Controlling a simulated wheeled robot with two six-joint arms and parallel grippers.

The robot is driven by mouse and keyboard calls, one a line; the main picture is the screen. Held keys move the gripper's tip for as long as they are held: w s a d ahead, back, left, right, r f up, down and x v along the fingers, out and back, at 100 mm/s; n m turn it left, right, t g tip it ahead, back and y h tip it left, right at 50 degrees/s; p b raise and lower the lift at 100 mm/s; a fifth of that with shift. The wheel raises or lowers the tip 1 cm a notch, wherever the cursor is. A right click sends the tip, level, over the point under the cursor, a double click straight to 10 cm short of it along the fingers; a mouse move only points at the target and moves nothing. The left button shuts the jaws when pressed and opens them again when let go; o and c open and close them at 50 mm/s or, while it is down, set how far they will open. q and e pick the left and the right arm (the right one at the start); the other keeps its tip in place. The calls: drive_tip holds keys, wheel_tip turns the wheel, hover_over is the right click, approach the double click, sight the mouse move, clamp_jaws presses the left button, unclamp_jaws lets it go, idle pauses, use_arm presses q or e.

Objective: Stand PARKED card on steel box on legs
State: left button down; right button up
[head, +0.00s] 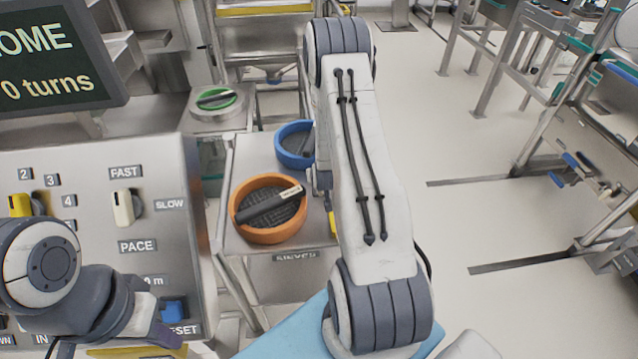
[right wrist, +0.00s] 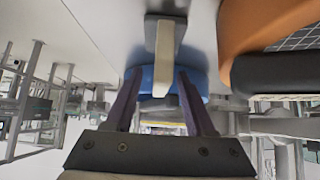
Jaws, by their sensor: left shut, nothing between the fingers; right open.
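I make out no card reading PARKED in either view. A steel box (head: 95,185) with dials and labels such as FAST, SLOW and PACE fills the left of the head view; whether it stands on legs I cannot tell. My left gripper (head: 165,338) is low in front of it, near the blue RESET switch, shut and mostly hidden by its own wrist. My right gripper (right wrist: 160,75) shows its two purple fingers apart in the right wrist view. A pale cream bar (right wrist: 182,75) appears between or beyond them; I cannot tell its depth.
A steel stand holds an orange bowl (head: 240,217) with a labelled black-handled tool, and a blue bowl (head: 284,158). Both bowls also show in the right wrist view. A green-rimmed round holder (head: 216,103) stands behind. A dark display (head: 50,55) is at upper left.

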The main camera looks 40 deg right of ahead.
drive_tip(key=shift+x, duration=1.25)
clamp_jaws()
drive_tip(key=shift+r, duration=0.1)
